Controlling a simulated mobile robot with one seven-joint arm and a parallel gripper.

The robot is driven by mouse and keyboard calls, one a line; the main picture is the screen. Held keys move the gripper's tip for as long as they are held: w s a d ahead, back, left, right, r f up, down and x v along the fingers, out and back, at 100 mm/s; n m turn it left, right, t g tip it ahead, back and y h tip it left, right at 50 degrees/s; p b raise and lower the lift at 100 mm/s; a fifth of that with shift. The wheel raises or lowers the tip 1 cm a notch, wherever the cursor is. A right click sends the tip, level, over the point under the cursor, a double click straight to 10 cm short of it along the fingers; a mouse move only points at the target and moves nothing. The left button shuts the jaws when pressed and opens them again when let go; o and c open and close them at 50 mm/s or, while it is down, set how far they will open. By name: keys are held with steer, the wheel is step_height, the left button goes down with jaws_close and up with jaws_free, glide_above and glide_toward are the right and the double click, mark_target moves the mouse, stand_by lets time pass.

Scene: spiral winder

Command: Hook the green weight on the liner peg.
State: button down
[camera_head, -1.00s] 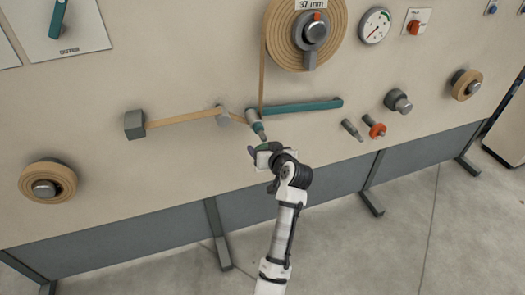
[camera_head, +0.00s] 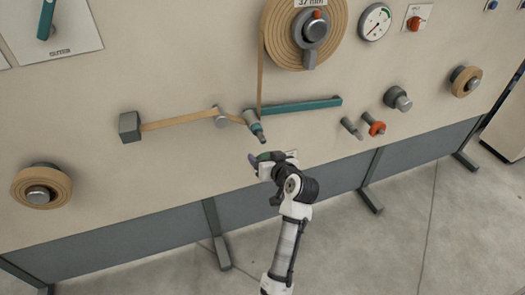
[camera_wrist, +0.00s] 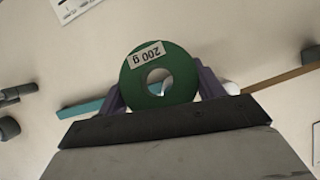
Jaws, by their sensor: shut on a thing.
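The green weight is a thick ring with a round centre hole and a "200 g" label, seen close in the wrist view (camera_wrist: 184,80). My gripper (camera_wrist: 161,88) is shut on it, with purple fingers at both sides. In the head view my gripper (camera_head: 264,160) holds the green weight (camera_head: 270,155) just below a grey peg with a teal collar (camera_head: 254,125), apart from it. No peg passes through the hole. A bare grey peg (camera_head: 350,127) and a peg with an orange-red ring (camera_head: 374,125) stand to the right. No label shows which is the liner peg.
A tan strip (camera_head: 180,119) runs from a grey block (camera_head: 130,126) to a roller (camera_head: 220,117). A teal bar (camera_head: 300,106) extends right of the collared peg. A large roll (camera_head: 278,35) is above. The panel below the pegs is clear.

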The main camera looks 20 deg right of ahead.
steer(key=s+r+p, duration=0.1)
steer(key=s, duration=0.9)
steer(key=shift+s+d, duration=0.2)
steer(key=shift+s, duration=0.1)
stand_by(0.4)
